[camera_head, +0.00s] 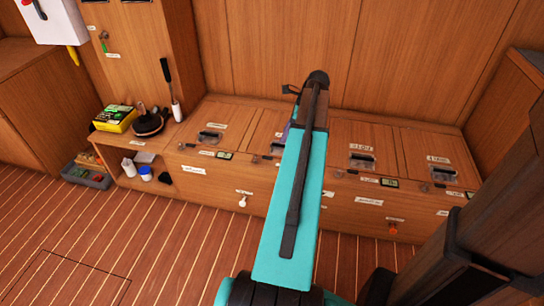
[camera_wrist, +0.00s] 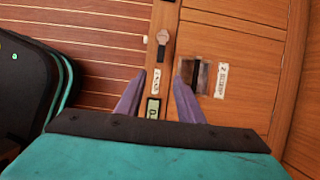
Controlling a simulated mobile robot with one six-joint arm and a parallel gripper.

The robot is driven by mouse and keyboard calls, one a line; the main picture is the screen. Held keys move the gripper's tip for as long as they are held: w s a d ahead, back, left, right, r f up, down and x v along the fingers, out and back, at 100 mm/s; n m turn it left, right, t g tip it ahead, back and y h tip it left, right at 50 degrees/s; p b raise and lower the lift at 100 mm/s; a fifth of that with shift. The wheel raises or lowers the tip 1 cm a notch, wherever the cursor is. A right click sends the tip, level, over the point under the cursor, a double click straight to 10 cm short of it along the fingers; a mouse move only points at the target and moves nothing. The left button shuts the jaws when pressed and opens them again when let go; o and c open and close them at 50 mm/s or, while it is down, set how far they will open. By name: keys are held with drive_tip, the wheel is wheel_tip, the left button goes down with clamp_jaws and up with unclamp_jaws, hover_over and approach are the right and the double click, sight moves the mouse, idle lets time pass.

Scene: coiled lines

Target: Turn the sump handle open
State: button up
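In the wrist view a dark handle (camera_wrist: 194,76) sits in a clear-walled recess on a wooden hatch top, beside a white label (camera_wrist: 221,80) that may read "2 SUMP"; the text is too small to be sure. A round grey fitting with a dark lever (camera_wrist: 162,38) sits on the bench's narrow front edge. My gripper (camera_wrist: 160,78) is open, its purple fingers apart over the front edge, with nothing visibly held between them. The right fingertip is close to the recess; contact cannot be told. In the head view my arm hides most of this hatch.
The wooden bench (camera_head: 310,197) carries similar hatches with recessed handles (camera_head: 362,161). A small display (camera_wrist: 152,108) is on its front edge. At left are a yellow box (camera_head: 117,118), a black coiled item (camera_head: 148,123) and a crate (camera_head: 86,172). The striped floor in front is clear.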

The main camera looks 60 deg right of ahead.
sight(271, 158)
drive_tip(key=b+x, duration=0.3)
drive_tip(key=x, duration=1)
drive_tip(key=shift+f, duration=0.4)
